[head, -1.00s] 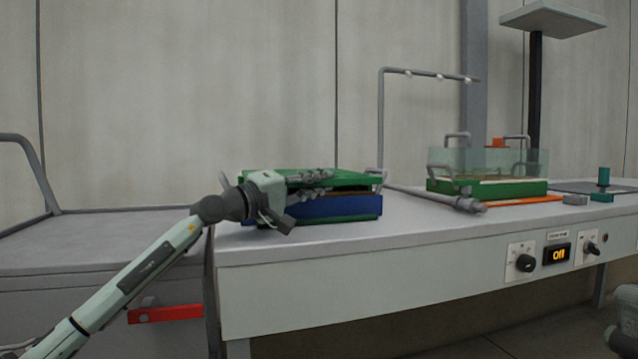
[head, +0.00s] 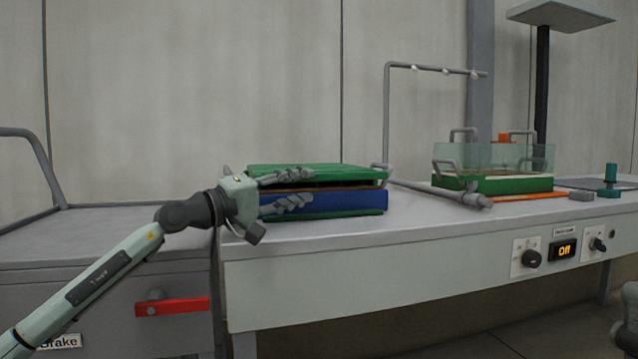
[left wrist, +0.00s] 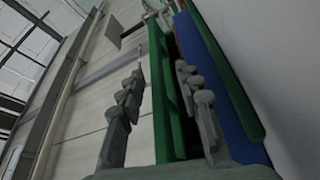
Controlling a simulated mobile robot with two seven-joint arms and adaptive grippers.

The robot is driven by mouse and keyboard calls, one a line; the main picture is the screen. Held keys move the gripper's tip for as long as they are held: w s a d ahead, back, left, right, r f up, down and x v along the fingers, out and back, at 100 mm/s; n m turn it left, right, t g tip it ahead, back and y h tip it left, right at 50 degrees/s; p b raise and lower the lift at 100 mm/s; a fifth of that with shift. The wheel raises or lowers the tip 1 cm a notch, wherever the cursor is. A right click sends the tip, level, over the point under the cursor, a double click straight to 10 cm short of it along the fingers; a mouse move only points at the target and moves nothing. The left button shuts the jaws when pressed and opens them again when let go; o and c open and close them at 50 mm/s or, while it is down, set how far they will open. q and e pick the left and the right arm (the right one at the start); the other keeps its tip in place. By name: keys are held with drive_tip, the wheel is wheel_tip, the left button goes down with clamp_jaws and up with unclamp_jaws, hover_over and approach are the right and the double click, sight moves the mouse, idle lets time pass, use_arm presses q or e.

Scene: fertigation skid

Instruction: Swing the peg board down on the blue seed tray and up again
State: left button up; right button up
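The green peg board (head: 318,171) lies nearly level just above the blue seed tray (head: 345,200), with a narrow dark gap between them. A green strip shows under the tray. My left gripper (head: 297,190) is at the left front of the stack with its fingers spread apart. One finger is at the height of the board's edge and the other is in front of the blue tray. In the left wrist view the green board (left wrist: 166,95) shows between the spread fingers, beside the blue tray (left wrist: 215,90). I cannot tell whether a finger touches the board.
A pipe frame with nozzles (head: 388,110) stands behind the stack, and a grey rod (head: 450,196) lies to its right. Further right is a green tray with a clear guard (head: 490,158). A display reading "Off" (head: 564,250) is on the bench front. A red handle (head: 172,306) is at lower left.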

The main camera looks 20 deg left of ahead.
use_arm(q)
drive_tip(key=v, duration=0.5)
drive_tip(key=shift+s, duration=0.15)
